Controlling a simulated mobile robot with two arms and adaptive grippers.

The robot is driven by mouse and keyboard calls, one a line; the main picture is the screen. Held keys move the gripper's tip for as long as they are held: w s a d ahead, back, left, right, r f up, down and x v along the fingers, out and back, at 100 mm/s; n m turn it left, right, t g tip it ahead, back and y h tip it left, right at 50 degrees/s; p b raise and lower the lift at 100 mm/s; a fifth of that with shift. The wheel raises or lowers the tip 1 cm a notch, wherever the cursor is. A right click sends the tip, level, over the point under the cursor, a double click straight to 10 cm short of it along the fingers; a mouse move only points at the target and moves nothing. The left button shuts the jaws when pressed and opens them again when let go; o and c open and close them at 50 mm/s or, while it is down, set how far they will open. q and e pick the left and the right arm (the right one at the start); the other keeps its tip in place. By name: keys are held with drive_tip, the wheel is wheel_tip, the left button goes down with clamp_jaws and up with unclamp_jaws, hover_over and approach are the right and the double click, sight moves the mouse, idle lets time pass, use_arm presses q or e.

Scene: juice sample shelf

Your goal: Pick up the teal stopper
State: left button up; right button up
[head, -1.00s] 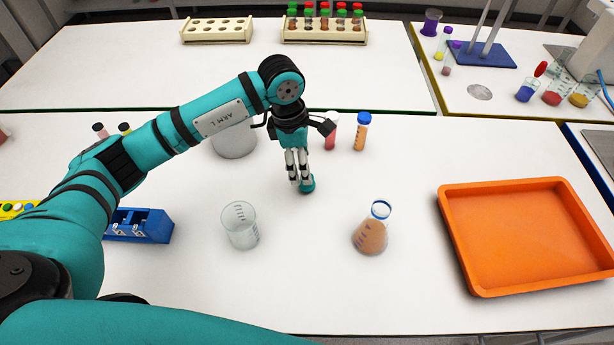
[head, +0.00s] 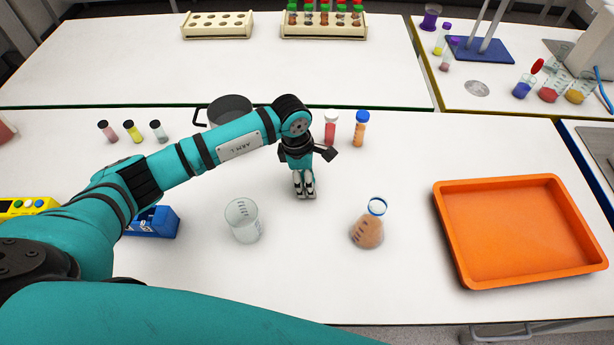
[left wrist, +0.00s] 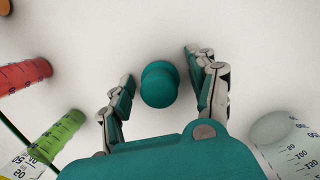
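The teal stopper (left wrist: 159,84) shows from above in the left wrist view, on the white bench between the two fingers of my left gripper (left wrist: 158,68). The fingers are open on either side of it, with a gap visible on both sides. In the head view my left gripper (head: 306,195) points down at the middle of the bench, and the stopper is hidden by it there. My right gripper is not in view.
A beaker (head: 243,222) and a flask of orange-brown liquid (head: 368,228) stand in front. A red tube (head: 330,130) and an orange tube (head: 360,130) stand behind. A round grey vessel (head: 230,108) is behind my arm. An orange tray (head: 520,235) lies right.

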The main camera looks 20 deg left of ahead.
use_arm(q)
drive_tip(key=c, duration=0.9)
drive_tip(key=shift+c, duration=0.2)
drive_tip(key=shift+r, duration=0.15)
